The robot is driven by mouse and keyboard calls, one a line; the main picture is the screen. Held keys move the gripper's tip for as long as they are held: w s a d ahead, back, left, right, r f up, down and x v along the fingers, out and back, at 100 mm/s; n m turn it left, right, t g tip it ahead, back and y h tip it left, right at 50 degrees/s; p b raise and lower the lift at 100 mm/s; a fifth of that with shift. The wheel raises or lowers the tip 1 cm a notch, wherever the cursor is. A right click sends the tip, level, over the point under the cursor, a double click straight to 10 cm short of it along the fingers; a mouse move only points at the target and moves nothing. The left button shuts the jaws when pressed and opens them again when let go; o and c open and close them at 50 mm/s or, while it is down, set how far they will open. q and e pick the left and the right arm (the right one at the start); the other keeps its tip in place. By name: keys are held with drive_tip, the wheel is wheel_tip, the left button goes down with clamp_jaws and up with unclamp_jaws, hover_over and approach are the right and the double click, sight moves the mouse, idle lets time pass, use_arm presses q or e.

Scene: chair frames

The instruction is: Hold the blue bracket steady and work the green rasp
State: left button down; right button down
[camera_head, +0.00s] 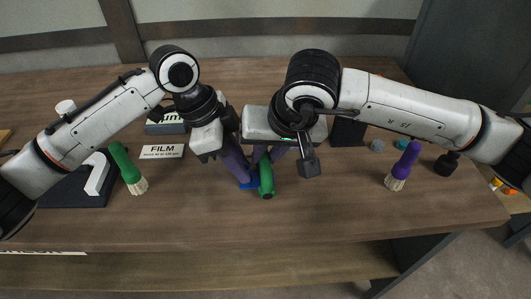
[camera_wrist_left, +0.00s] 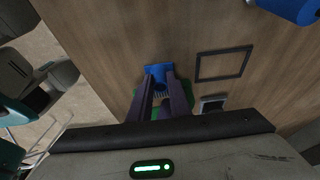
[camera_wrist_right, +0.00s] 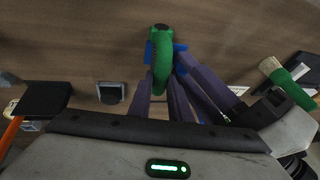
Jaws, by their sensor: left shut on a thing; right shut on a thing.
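The blue bracket (camera_head: 249,184) sits low on the wooden table near its front middle. My left gripper (camera_head: 240,170) reaches down to it with purple fingers, and in the left wrist view the bracket (camera_wrist_left: 158,73) shows between the fingertips, shut on it. The green rasp (camera_head: 266,180) is right beside the bracket. My right gripper (camera_head: 268,155) is shut on the rasp; in the right wrist view the rasp (camera_wrist_right: 161,62) lies over the blue bracket (camera_wrist_right: 180,56), hiding its middle. Whether rasp and bracket touch is unclear.
A FILM sign (camera_head: 162,151) stands behind. A purple-handled brush (camera_head: 402,167) is on the right. The front table strip is clear.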

drive_tip(key=shift+s+r, duration=0.15)
drive_tip(key=shift+s, duration=0.8)
drive_tip(key=shift+r, duration=2.05)
use_arm(q)
drive_tip(key=c, duration=1.6)
unclamp_jaws()
drive_tip(key=shift+o, duration=0.2)
drive_tip(key=shift+r, duration=0.1)
